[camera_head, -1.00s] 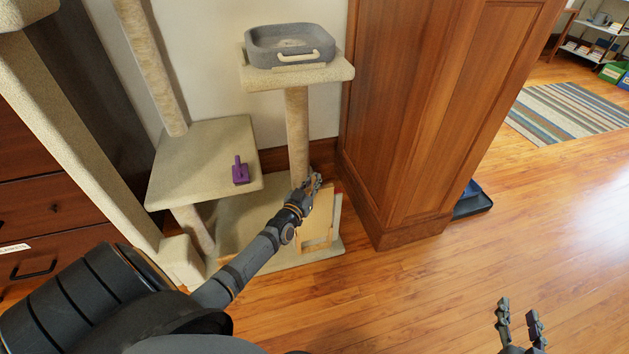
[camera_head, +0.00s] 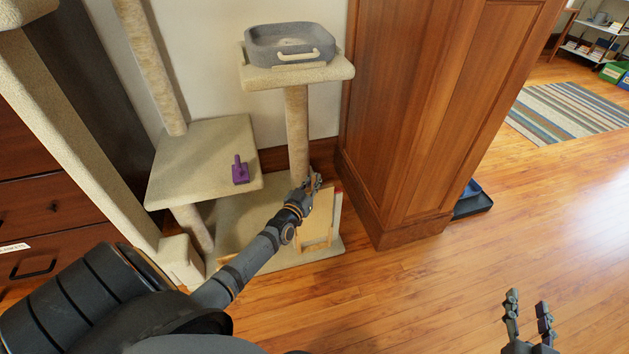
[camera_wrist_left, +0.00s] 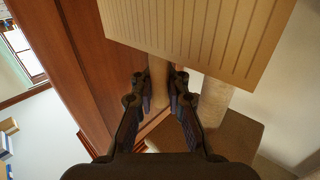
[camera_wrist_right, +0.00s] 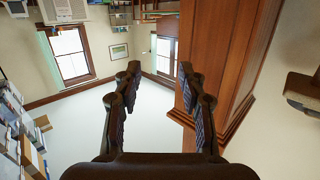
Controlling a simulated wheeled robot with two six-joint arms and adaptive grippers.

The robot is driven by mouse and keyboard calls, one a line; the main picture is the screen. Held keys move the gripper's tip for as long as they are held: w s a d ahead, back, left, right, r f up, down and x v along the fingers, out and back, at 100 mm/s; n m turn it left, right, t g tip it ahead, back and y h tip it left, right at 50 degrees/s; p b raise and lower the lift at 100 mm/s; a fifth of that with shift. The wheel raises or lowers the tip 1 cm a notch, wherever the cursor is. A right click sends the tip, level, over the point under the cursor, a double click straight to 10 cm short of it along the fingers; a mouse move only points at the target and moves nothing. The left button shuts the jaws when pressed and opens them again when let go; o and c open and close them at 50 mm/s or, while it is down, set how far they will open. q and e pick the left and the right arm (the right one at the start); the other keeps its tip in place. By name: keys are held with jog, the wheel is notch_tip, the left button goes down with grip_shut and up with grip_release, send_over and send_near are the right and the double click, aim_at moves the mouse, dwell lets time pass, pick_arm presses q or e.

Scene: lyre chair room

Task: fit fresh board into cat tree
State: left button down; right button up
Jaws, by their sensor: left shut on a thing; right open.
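The cat tree (camera_head: 205,180) stands against the wall, with carpeted posts and platforms. A tan grooved board (camera_wrist_left: 200,35) fills the top of the left wrist view; a pale panel (camera_head: 320,225) with a light wooden frame shows below the gripper in the head view, over the tree's base. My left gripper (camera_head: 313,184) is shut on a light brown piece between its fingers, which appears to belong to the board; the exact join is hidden. Whether the board sits in the tree cannot be told. My right gripper (camera_head: 528,300) is open and empty over the floor.
A grey litter-like tray (camera_head: 290,45) sits on the tree's upper platform. A purple brush (camera_head: 240,170) lies on the middle platform. A wooden pillar (camera_head: 430,120) stands just right of the tree.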

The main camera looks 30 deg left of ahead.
jog(key=shift+w+r, duration=0.15)
jog(key=shift+r, duration=0.45)
pick_arm(q)
jog(key=shift+f, duration=0.1)
pick_arm(e)
jog(key=shift+w+r+t, duration=0.1)
jog(key=shift+r+t, duration=0.2)
jog(key=shift+t, duration=0.1)
pick_arm(q)
jog(key=shift+f, duration=0.1)
pick_arm(e)
jog(key=shift+w+r+t, duration=0.1)
jog(key=shift+r+t, duration=0.2)
jog(key=shift+r, duration=0.35)
jog(key=shift+r, duration=0.3)
pick_arm(q)
jog(key=shift+f, duration=0.1)
pick_arm(e)
jog(key=shift+w+r+t, duration=0.1)
jog(key=shift+r+t, duration=0.3)
jog(key=shift+r, duration=0.3)
pick_arm(q)
jog(key=shift+b, duration=0.3)
pick_arm(e)
jog(key=shift+r, duration=0.35)
pick_arm(q)
jog(key=shift+f, duration=0.1)
pick_arm(e)
jog(key=shift+r+t, duration=0.3)
jog(key=shift+r, duration=0.35)
